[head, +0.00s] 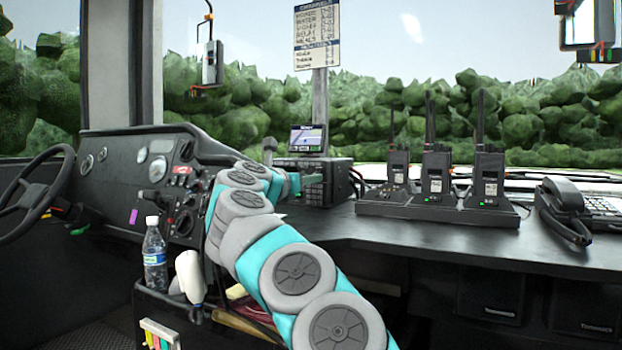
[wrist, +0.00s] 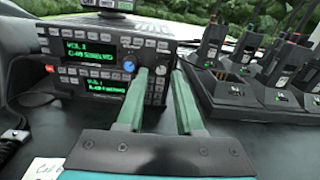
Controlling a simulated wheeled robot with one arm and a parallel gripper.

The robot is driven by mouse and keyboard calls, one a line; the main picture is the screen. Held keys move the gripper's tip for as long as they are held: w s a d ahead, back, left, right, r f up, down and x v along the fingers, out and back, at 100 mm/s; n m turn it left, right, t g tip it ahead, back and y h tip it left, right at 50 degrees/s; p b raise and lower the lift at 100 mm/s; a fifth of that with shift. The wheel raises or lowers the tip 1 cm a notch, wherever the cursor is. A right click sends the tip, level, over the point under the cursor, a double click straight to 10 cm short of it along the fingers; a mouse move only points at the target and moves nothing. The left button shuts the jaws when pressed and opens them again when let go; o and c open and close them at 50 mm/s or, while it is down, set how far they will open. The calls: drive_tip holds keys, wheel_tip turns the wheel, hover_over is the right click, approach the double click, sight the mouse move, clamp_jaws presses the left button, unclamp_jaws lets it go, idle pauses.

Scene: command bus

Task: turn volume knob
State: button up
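The radio set (wrist: 100,48) has two stacked units with green displays and rows of small buttons. The upper display reads "VOL" with a number too small to be sure of. A blue round knob (wrist: 129,66) sits on its face at the right, just left of my gripper's left finger. A paler grey round shape lies near the fingertips; I cannot tell whether it is another knob. My gripper (wrist: 161,76) is open, its two green fingers apart with nothing clearly held between them. In the head view the radio (head: 338,182) is partly hidden behind my gripper (head: 298,180).
Handheld radios in a charging dock (head: 437,208) stand right of the radio, close by in the wrist view. A small screen (head: 308,138) sits above it. A desk phone (head: 566,205) is at far right, a bottle (head: 155,255) at lower left.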

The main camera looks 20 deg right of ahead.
drive_tip(key=shift+w+d, duration=0.45)
drive_tip(key=shift+d, duration=0.15)
drive_tip(key=shift+c, duration=0.3)
drive_tip(key=shift+r, duration=0.1)
clamp_jaws()
